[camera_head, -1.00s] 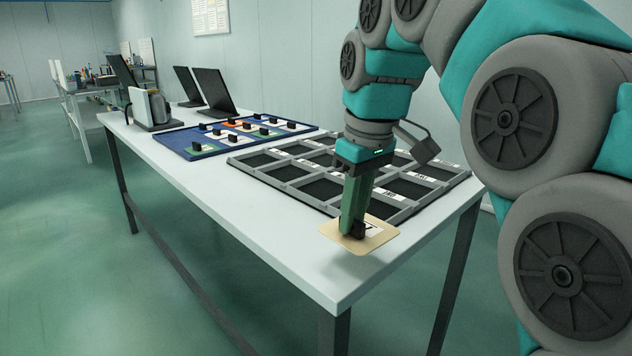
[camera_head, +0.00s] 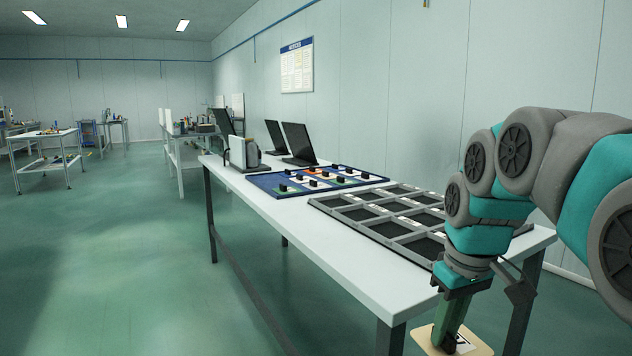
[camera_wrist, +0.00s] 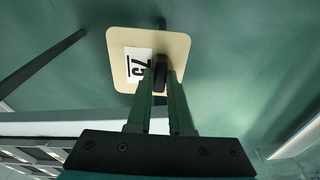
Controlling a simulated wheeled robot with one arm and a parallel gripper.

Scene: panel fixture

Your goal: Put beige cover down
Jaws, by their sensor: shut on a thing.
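The beige cover (camera_head: 478,346) is a thin flat plate with rounded corners. A white label with black characters and a dark handle show on it in the wrist view (camera_wrist: 118,42). My gripper (camera_head: 453,341) is shut on the handle, with its green fingers also in the wrist view (camera_wrist: 161,77). The cover hangs beyond the table's near edge, with green floor behind it in the wrist view. Its lower part is cut off by the head view's bottom edge.
The white table (camera_head: 330,262) bears a grey tray (camera_head: 352,228) of dark compartments, which look empty where visible. Beyond it lie a blue panel (camera_head: 268,185) with several handled pieces and two dark screens (camera_head: 299,143). Open floor (camera_head: 120,270) lies to the left.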

